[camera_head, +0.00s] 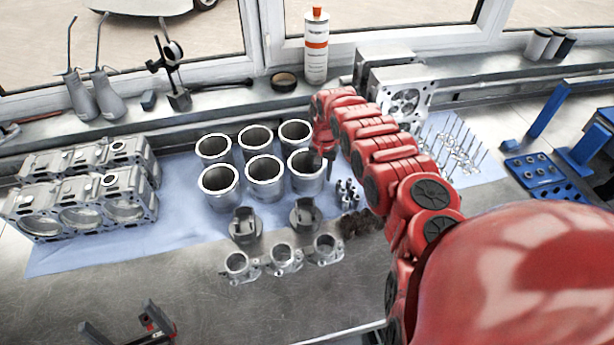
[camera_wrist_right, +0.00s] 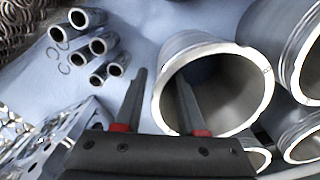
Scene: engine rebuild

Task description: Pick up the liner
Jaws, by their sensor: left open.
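Several grey metal cylinder liners stand upright in two rows on a blue cloth. The front right liner (camera_head: 307,178) is at my right gripper (camera_head: 326,160), whose fingers are at its right rim. In the right wrist view that liner (camera_wrist_right: 235,92) has its open mouth toward the camera. There my right gripper (camera_wrist_right: 160,76) is open, with one finger over the liner's mouth and the other outside its wall. The rim lies between the fingers, with gaps visible. My left gripper (camera_head: 128,328) is open and empty above the bench at the lower left.
Neighbouring liners (camera_head: 262,176) stand close by. Two dark pistons (camera_head: 244,224) and several ring-shaped metal parts (camera_head: 284,258) lie in front. Engine blocks (camera_head: 75,205) stand left; valves (camera_head: 460,140) stand right. The front bench is clear.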

